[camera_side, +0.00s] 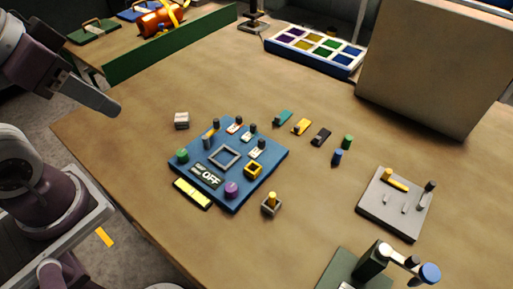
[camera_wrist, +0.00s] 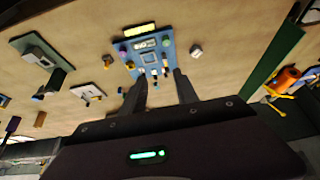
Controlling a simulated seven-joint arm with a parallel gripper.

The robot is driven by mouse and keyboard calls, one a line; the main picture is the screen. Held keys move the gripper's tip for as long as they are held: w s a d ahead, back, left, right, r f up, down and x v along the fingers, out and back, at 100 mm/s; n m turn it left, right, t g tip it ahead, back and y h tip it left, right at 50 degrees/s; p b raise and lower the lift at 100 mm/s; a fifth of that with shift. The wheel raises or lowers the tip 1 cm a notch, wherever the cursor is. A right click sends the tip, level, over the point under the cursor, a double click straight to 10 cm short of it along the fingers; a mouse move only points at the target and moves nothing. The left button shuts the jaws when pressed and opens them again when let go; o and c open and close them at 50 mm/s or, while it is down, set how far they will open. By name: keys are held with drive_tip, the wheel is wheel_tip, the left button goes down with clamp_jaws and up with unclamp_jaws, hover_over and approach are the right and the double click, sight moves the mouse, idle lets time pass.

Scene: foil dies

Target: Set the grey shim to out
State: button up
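I cannot tell for sure which grey piece is the shim. The panel also shows in the wrist view (camera_wrist: 150,62). My gripper (camera_wrist: 159,76) is open and empty, its fingers apart and pointing toward the panel. In the side view my arm is at the left, away from the panel.
Teal (camera_side: 283,117), yellow (camera_side: 302,126) and black (camera_side: 320,136) pieces lie behind the panel. A grey board (camera_side: 385,219) with a yellow bar lies right. A dark green stand (camera_side: 345,272) is at the front. A large beige box (camera_side: 435,65) and a colour-well tray (camera_side: 312,58) stand behind.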

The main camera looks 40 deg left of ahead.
drive_tip(key=g, duration=0.5)
hover_over(262, 139)
wheel_tip(262, 139, down, 15)
drive_tip(key=shift+g, duration=0.3)
wheel_tip(262, 139, down, 9)
drive_tip(key=shift+s+f, duration=0.1)
drive_tip(key=shift+f, duration=0.1)
drive_tip(key=shift+c, duration=0.3)
clamp_jaws()
